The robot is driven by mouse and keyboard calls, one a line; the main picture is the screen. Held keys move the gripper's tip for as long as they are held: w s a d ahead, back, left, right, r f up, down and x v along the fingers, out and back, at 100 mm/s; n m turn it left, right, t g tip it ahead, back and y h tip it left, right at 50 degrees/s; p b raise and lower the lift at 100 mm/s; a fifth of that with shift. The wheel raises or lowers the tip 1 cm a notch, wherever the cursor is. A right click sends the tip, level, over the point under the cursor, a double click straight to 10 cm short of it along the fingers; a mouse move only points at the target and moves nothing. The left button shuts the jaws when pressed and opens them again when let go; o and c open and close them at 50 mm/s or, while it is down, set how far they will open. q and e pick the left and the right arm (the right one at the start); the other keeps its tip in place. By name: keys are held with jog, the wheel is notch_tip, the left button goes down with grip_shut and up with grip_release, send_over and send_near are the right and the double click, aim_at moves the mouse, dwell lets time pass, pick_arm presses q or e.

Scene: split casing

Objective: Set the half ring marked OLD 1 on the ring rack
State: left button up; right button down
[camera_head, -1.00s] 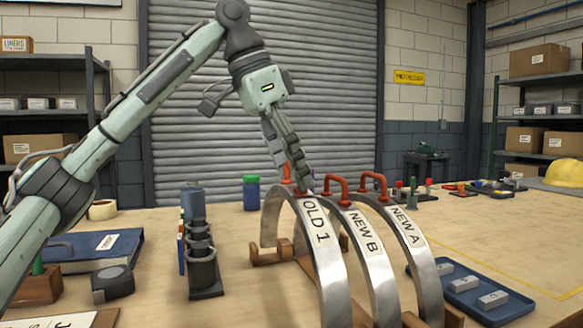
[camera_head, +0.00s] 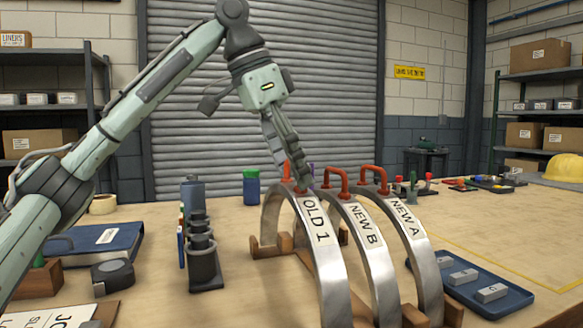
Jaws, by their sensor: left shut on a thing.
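The half ring marked OLD 1 (camera_head: 322,243) is a grey metal arch with a red handle on top. It stands upright at the left of the row, beside the half rings NEW B (camera_head: 371,250) and NEW A (camera_head: 416,245), which have red handles too. The wooden ring rack (camera_head: 268,249) shows under the arches; whether OLD 1 is fully seated in it I cannot tell. My left gripper (camera_head: 302,184) reaches down from above and is shut on the handle of OLD 1, its fingers partly hiding it. My right gripper is not in view.
A blue tray (camera_head: 513,307) with small metal blocks lies close to the right of the rings. A dark cup holder (camera_head: 206,270), a tape measure (camera_head: 112,277) and a blue binder (camera_head: 95,246) lie to the left.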

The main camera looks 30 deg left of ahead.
pick_arm(q)
jog(key=shift+f+p, duration=0.4)
dwell(1.8)
jog(key=o, duration=2)
jog(key=shift+s, duration=0.1)
jog(key=shift+f, duration=0.4)
jog(key=v, duration=1.2)
jog(key=shift+r, duration=0.25)
